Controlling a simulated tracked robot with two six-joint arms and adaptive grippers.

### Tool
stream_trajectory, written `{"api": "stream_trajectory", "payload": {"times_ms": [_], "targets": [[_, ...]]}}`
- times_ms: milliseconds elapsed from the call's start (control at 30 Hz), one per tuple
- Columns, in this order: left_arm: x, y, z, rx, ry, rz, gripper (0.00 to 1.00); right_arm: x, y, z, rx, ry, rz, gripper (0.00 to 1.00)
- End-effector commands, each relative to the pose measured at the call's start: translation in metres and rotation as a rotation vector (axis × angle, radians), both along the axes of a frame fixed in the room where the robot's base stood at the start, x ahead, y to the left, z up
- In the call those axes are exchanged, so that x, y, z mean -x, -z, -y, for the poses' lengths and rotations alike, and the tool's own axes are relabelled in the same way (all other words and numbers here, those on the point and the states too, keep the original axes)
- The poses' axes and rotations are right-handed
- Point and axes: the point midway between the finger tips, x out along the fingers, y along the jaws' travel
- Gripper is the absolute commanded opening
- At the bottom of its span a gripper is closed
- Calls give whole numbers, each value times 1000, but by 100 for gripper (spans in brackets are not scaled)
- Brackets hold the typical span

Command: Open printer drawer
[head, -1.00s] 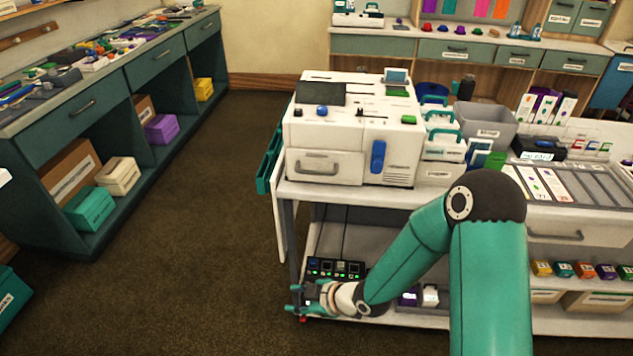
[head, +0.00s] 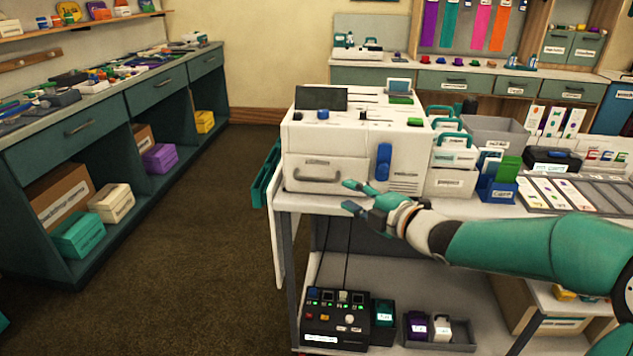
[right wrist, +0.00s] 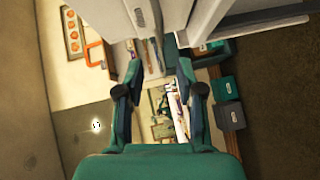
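The white printer (head: 410,150) stands on top of the cart. Its drawer (head: 345,173) is the lower left part of the front and looks shut, flush with the body. The drawer has a grey handle (head: 318,178). A blue lever (head: 384,162) sits right of the drawer. My right gripper (head: 346,196) is open and empty, in front of and slightly below the drawer, right of the handle, with fingers pointing left. In the right wrist view its open fingers (right wrist: 158,78) hold nothing, and a pale block edge lies above them. My left gripper is not in view.
The cart top (head: 300,201) has a narrow free front edge below the printer. White bins (head: 452,182) and a card tray (head: 530,205) stand to the right. A black control box (head: 335,325) sits on the lower shelf. The floor to the left is clear.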

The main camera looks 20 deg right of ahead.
Motion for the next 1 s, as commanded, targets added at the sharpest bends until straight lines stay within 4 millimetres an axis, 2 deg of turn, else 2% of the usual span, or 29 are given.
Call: {"api": "stream_trajectory", "payload": {"times_ms": [300,500,700,1000], "targets": [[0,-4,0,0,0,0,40,-68,11,-19,-1,-4,-3,37],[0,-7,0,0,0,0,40,-100,16,-26,-1,-2,-1,37],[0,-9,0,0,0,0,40,-115,18,-30,-2,0,0,37],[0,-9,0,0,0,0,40,-118,19,-30,-2,0,-1,37]]}}
